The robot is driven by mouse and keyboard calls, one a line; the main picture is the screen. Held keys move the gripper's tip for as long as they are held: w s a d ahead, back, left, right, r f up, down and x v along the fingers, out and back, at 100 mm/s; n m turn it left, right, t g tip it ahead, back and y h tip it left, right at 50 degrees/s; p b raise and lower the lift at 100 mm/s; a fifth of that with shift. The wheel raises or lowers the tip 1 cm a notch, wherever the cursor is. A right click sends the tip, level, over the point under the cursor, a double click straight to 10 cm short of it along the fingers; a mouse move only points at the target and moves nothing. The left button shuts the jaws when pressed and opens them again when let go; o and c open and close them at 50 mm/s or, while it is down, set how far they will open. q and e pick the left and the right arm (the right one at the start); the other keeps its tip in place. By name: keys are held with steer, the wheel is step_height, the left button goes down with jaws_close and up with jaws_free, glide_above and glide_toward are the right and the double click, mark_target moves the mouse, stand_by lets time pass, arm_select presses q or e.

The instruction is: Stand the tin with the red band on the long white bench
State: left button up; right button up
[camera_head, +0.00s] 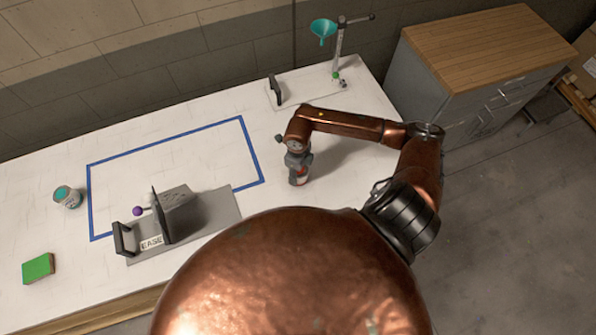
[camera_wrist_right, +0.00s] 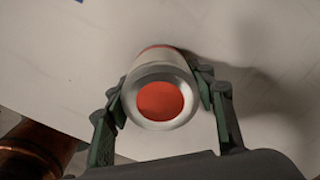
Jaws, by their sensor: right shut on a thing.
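The tin with the red band (camera_head: 299,178) is a small light tin, mostly covered by the gripper above it in the head view. In the right wrist view the tin (camera_wrist_right: 160,101) shows a pale metal rim around an orange-red top, with a red strip at its far side. My right gripper (camera_head: 298,163) points down and is shut on the tin, one finger on each side. The tin looks upright over the long white bench (camera_head: 215,112), right of the blue outline; I cannot tell whether its base touches. My left gripper is out of view.
A blue taped rectangle (camera_head: 165,144) marks the bench's middle. A grey stand with a sign (camera_head: 205,222) is at the front, a teal-topped jar (camera_head: 69,198) and green block (camera_head: 38,267) at left. A teal funnel stand (camera_head: 338,55) is at the back. A wood-topped cabinet (camera_head: 485,48) stands right.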

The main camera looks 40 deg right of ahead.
steer(key=shift+f, duration=0.1)
steer(key=o, duration=1.3)
steer(key=shift+r, duration=0.55)
step_height(320, 180, up, 11)
steer(key=shift+r+b, duration=0.1)
steer(key=shift+b, duration=0.95)
